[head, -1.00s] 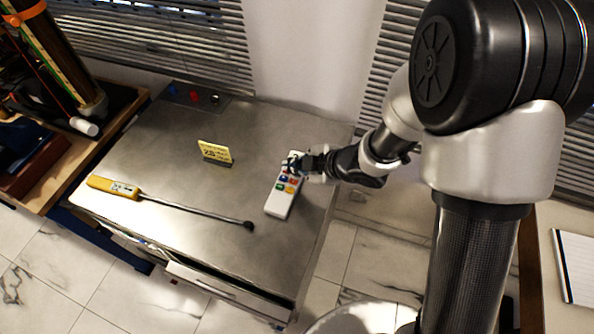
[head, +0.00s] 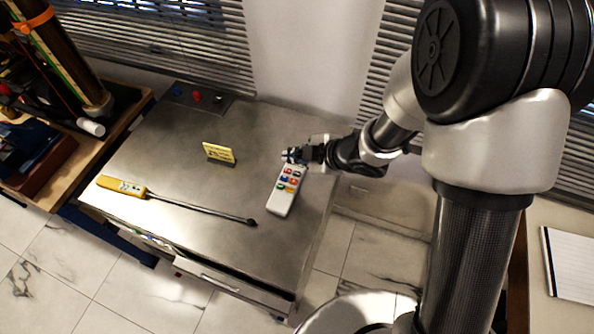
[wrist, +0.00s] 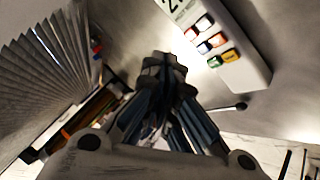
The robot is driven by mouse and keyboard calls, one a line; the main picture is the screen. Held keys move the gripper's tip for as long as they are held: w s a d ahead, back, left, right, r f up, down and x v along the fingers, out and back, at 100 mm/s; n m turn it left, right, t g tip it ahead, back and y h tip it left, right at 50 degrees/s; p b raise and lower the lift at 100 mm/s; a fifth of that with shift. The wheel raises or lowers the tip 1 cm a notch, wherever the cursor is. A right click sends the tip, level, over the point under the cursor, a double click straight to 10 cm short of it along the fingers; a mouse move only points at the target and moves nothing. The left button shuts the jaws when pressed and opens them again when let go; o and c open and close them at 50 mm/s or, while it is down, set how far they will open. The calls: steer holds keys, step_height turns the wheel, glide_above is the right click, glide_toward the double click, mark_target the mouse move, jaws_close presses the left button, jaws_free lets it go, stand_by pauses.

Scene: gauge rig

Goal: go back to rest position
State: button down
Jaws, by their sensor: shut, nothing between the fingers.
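My gripper (head: 292,155) is shut and empty. In the head view it is over the far end of a white box with coloured buttons (head: 281,203) on the metal bench, and it hides part of that end. In the wrist view my gripper (wrist: 163,65) points at the bench surface, and the white button box (wrist: 246,68) lies to its right. I cannot tell from these views whether the fingertips touch the box. My arm reaches in from the right.
The metal bench (head: 170,165) also holds a yellow probe with a long rod (head: 122,187) and a small yellow sign (head: 218,153). A side table with tools (head: 60,180) is at the left. A notepad (head: 572,262) lies at the right. Blinds (head: 160,35) are behind the bench.

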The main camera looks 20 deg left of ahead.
steer(key=shift+r, duration=0.1)
stand_by(0.4)
steer(key=w+d+r+m+t+h, duration=0.2)
steer(key=d+r+m+h, duration=0.25)
steer(key=d+r, duration=0.45)
steer(key=w+d+r+m+t+h, duration=0.25)
steer(key=d+r+m, duration=0.35)
steer(key=d, duration=0.5)
steer(key=s+d+r+m+h, duration=0.2)
steer(key=s+d+r+m, duration=0.25)
steer(key=s+d, duration=0.2)
steer(key=s+r+m+g, duration=0.2)
steer(key=s+m, duration=0.5)
steer(key=s, duration=1)
steer(key=shift+d+g+y, duration=0.3)
steer(key=shift+d+g, duration=0.1)
steer(key=shift+g, duration=0.35)
